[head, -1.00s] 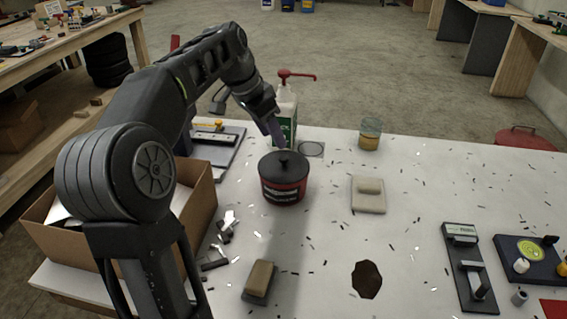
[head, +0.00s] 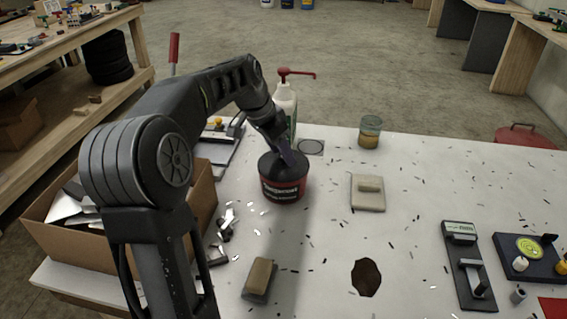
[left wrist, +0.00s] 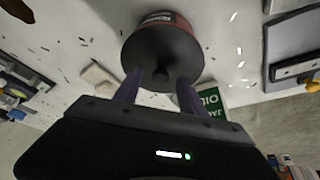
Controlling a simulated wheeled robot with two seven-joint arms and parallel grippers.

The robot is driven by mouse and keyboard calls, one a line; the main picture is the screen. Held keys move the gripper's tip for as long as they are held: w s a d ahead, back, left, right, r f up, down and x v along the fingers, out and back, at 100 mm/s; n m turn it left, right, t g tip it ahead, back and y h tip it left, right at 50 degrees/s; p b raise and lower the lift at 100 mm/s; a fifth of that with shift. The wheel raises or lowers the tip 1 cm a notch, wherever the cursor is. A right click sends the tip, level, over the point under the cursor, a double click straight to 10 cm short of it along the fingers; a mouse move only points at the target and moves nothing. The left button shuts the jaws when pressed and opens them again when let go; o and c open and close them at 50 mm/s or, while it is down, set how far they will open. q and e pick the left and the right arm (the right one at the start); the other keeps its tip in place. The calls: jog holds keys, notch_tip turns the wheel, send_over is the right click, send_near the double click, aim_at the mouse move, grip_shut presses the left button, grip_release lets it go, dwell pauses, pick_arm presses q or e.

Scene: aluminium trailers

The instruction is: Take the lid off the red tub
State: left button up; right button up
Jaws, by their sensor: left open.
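The red tub (head: 283,190) stands upright on the white table, with its black lid (head: 268,165) on top. In the left wrist view the round lid (left wrist: 162,50) faces me, with a small knob (left wrist: 161,76) at its middle and a strip of the red tub (left wrist: 165,18) behind it. My left gripper (head: 288,160) is over the lid in the head view and hides the knob there. In the left wrist view its two fingers (left wrist: 160,84) are apart, one on each side of the knob, with nothing held. I cannot tell whether they touch the lid. My right gripper is not in view.
A pump bottle (head: 284,104) stands just behind the tub. A cardboard box (head: 203,205) is at the left. Small metal chips lie scattered over the table.

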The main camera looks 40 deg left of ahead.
pick_arm(q)
jog(key=shift+w+f, duration=0.1)
jog(key=shift+f, duration=0.2)
dwell(0.4)
grip_shut()
dwell(0.3)
